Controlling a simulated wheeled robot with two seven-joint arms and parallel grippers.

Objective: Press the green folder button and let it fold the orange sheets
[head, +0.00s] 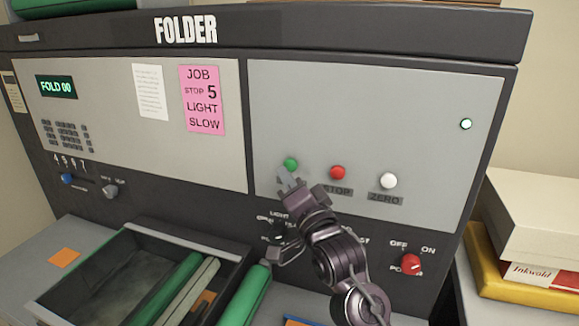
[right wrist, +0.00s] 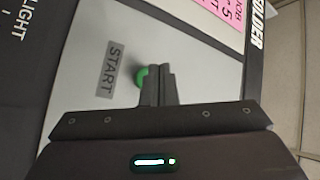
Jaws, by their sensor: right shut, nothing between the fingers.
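The folder (head: 400,110) is a dark machine with grey panels. Its green button (head: 291,163) sits on the right panel, left of the red stop button (head: 337,172). My right gripper (head: 287,177) is shut and empty, with its fingertips just below and at the green button. In the right wrist view the closed fingers (right wrist: 157,72) overlap the edge of the green button (right wrist: 141,77), beside a START label (right wrist: 111,70). I cannot tell whether they touch it. The display (head: 57,86) reads FOLD 00. An orange sheet (head: 64,257) lies on the grey surface at left. My left gripper is not in view.
A white ZERO button (head: 388,181) is right of the stop button. A red power knob (head: 411,264) and other knobs sit lower down. A dark tray (head: 75,298) with green rollers is in front. Boxes (head: 535,225) stand at right. A pink note (head: 202,100) reads JOB 5.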

